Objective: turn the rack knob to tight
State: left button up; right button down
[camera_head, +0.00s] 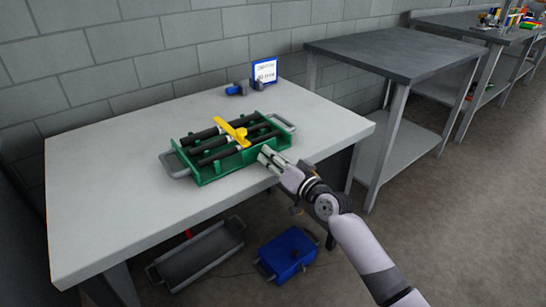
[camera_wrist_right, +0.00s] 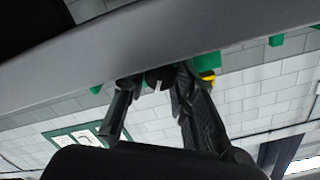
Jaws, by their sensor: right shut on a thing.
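The green rack (camera_head: 206,176) sits on the white table, with several dark rods lying across it and a yellow tool (camera_head: 234,133) on top of them. My right gripper (camera_head: 267,158) is at the rack's front right side. In the right wrist view, its two fingers (camera_wrist_right: 158,80) are closed on a small black knob (camera_wrist_right: 158,75) with a white mark, one finger on each side. In the head view the gripper hides the knob. The knob's tight marking is not readable. My left gripper is not in view.
A small sign (camera_head: 265,71) and a blue object (camera_head: 237,89) stand at the back of the table (camera_head: 110,150). A grey tray (camera_head: 200,258) and a blue box (camera_head: 287,254) lie below. Another bench (camera_head: 395,50) stands to the right. The table's left part is clear.

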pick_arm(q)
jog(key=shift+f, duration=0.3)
pick_arm(e)
jog(key=shift+m, duration=0.4)
jog(key=c, duration=1.7)
grip_release()
jog(key=o, duration=0.4)
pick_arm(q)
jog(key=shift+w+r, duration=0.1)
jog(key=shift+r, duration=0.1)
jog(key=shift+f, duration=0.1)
